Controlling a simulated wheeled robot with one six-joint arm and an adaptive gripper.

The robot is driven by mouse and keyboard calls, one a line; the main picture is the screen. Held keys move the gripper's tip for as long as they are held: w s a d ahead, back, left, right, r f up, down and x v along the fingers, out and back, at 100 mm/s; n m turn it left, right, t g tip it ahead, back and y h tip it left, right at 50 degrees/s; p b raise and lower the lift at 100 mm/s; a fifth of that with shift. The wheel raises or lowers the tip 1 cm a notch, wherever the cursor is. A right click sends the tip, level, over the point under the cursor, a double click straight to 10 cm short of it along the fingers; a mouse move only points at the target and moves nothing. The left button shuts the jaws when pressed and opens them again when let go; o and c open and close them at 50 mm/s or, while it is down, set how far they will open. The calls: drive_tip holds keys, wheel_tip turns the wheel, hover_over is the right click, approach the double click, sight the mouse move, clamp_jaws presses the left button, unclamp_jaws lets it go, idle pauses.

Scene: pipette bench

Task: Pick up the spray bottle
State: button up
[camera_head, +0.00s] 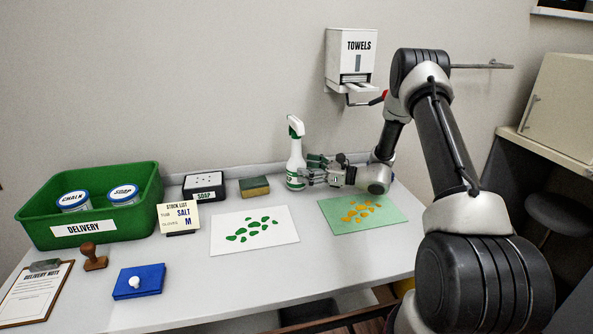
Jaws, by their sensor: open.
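The spray bottle (296,159) is white with a green label low on its body and a green-tipped spray head. It stands upright on the white bench near the back wall. My gripper (307,172) is open and level with the bottle's lower body, coming from the right. Its fingertips are at the bottle's right side; I cannot tell whether they touch it or reach around it. Part of the bottle's lower right edge is hidden by the fingers.
A white sheet (227,220) and a green sheet (395,214) lie in front. A green delivery crate (150,210) is farther left. A towel dispenser (349,58) hangs above.

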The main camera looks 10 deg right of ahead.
sight(296, 164)
drive_tip(key=x, duration=0.3)
drive_tip(key=shift+w+a+r, duration=0.15)
drive_tip(key=shift+w+a, duration=0.05)
drive_tip(key=shift+a, duration=0.15)
drive_tip(key=c, duration=1.5)
drive_tip(key=shift+c, duration=0.4)
drive_tip(key=shift+r, duration=0.15)
